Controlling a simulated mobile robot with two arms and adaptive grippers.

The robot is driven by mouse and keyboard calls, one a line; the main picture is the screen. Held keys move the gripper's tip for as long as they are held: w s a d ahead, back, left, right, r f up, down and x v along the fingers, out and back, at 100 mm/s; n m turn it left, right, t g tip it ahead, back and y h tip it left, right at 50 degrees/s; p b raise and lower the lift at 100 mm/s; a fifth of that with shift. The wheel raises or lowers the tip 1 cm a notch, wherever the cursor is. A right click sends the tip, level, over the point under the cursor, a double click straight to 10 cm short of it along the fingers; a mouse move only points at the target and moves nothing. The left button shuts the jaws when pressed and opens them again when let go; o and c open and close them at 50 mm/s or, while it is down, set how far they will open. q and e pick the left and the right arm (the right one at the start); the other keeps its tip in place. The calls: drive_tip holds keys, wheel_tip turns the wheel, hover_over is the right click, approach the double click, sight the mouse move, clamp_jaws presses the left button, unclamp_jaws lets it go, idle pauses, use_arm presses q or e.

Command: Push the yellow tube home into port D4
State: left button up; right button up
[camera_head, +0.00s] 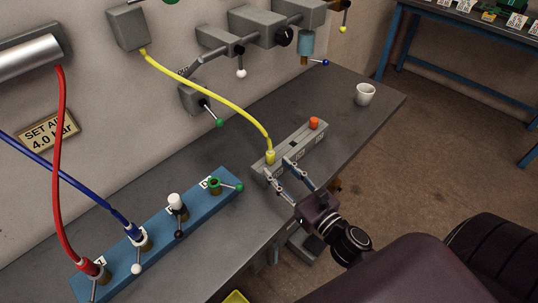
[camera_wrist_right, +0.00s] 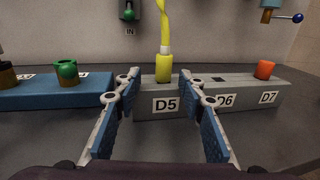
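The yellow tube (camera_head: 205,96) hangs from a grey wall box and curves down to its yellow end fitting (camera_head: 270,157). That fitting stands upright in the grey block, behind the D5 label (camera_wrist_right: 166,105) in the right wrist view. My right gripper (camera_head: 289,173) is open and empty, with its blue-padded fingers spread in front of the grey block. In the wrist view the fitting (camera_wrist_right: 163,68) shows between and beyond the fingers, apart from them. A green-collared port (camera_head: 214,184) is at the blue block's right end; its label is too small or hidden to read. My left gripper is out of view.
The grey block (camera_wrist_right: 240,90) carries D5, D6 and D7, with an orange cap (camera_head: 314,123) at D7. The blue block (camera_head: 160,232) holds a red hose (camera_head: 60,150), a blue hose (camera_head: 60,177) and lever valves. A white cup (camera_head: 365,94) stands at the bench's far right.

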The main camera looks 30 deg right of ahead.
sight(273, 161)
drive_tip(key=shift+w+r+p, duration=0.15)
drive_tip(key=shift+w+p, duration=0.15)
drive_tip(key=shift+w, duration=0.2)
drive_tip(key=shift+w+r+p, duration=0.15)
drive_tip(key=shift+w+p, duration=0.15)
drive_tip(key=shift+w, duration=0.2)
drive_tip(key=shift+w+f+p, duration=0.2)
drive_tip(key=shift+w+p, duration=0.2)
drive_tip(key=shift+w, duration=0.85)
drive_tip(key=shift+w+a, duration=0.1)
drive_tip(key=shift+w, duration=0.25)
drive_tip(key=shift+f, duration=0.1)
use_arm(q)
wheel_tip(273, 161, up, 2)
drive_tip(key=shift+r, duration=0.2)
use_arm(e)
clamp_jaws()
